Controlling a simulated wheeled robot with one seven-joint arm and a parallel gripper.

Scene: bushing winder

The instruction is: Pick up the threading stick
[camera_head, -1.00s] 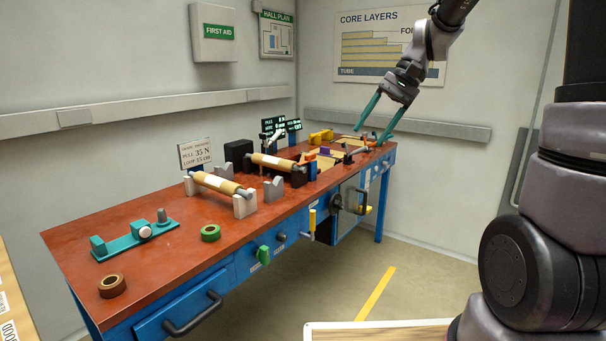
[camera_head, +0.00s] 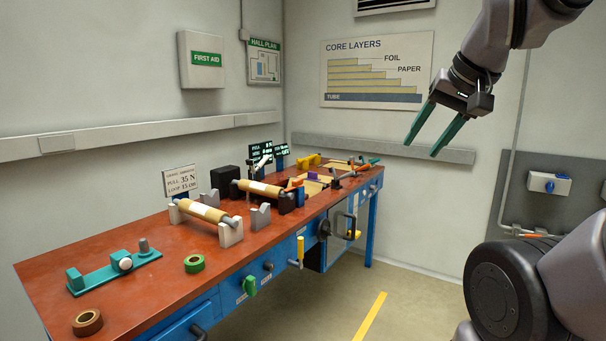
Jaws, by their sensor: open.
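My gripper (camera_head: 422,148) has two long teal fingers, spread apart and empty. They point down and left, in front of the wall to the right of the bench's far end. A gap shows between the gripper and the bench top. Slim tools lie at the far right end of the bench, among them an orange-tipped one (camera_head: 368,164). They are small here, and I cannot tell for certain which is the threading stick.
The red-topped bench (camera_head: 130,238) runs along the left wall. It carries paper-wrapped rolls (camera_head: 208,212) on stands, a teal fixture (camera_head: 110,272), green tape (camera_head: 194,264) and brown tape (camera_head: 88,322). A crank (camera_head: 324,228) juts from its front. The floor (camera_head: 415,300) is clear.

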